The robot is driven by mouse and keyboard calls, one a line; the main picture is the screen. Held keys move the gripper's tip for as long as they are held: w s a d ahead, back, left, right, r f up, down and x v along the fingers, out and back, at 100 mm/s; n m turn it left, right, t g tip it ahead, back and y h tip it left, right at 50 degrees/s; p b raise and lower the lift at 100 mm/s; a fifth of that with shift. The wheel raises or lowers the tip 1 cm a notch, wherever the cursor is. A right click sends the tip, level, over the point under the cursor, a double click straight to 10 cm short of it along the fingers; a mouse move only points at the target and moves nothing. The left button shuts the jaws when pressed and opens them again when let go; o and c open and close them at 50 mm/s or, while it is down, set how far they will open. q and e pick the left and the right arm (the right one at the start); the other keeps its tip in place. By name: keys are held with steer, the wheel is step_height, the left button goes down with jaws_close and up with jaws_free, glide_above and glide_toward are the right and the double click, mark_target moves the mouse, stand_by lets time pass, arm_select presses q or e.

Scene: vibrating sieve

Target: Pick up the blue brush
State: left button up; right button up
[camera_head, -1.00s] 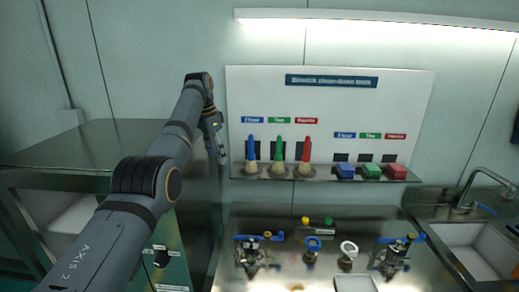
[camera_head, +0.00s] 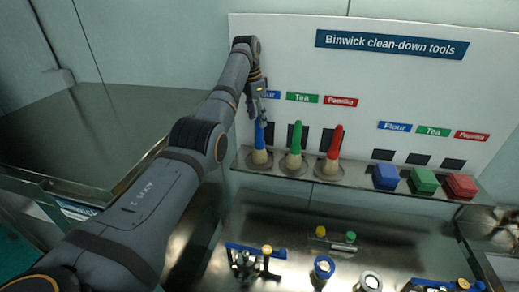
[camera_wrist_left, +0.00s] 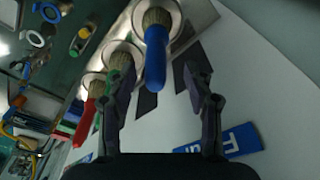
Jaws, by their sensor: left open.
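The blue brush (camera_head: 259,137) stands upright, bristles down, on the metal shelf at the left of a row of brushes. In the left wrist view the blue brush (camera_wrist_left: 156,52) points its handle toward the space between my fingers. My left gripper (camera_head: 263,112) is just above the blue handle and partly covers the Flour label. In the left wrist view my left gripper (camera_wrist_left: 164,92) is open and empty, with one finger on each side of the handle's line. My right gripper is not in view.
The green brush (camera_head: 295,144) and red brush (camera_head: 335,148) stand to the right of the blue one. Blue (camera_head: 386,176), green (camera_head: 423,180) and red (camera_head: 461,185) blocks sit further right on the shelf (camera_head: 350,187). A white board (camera_head: 290,60) rises behind.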

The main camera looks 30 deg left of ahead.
mark_target(261, 131)
arm_select(q)
steer(key=shift+w+d+f, duration=0.15)
steer(key=shift+w+f, duration=0.5)
steer(key=shift+f, duration=0.2)
steer(key=shift+s+d+f+p, duration=0.2)
steer(key=shift+f+p, duration=0.15)
steer(key=shift+p, duration=0.25)
steer(key=shift+s+d+f+p, duration=0.2)
steer(key=shift+f+p, duration=0.15)
steer(key=shift+p, duration=0.2)
step_height(261, 131, down, 2)
steer(key=shift+f+p, duration=0.2)
steer(key=shift+p, duration=0.35)
steer(key=shift+w+f, duration=0.15)
steer(key=shift+f, duration=0.3)
steer(key=shift+w, duration=0.1)
steer(key=c, duration=0.5)
jaws_close()
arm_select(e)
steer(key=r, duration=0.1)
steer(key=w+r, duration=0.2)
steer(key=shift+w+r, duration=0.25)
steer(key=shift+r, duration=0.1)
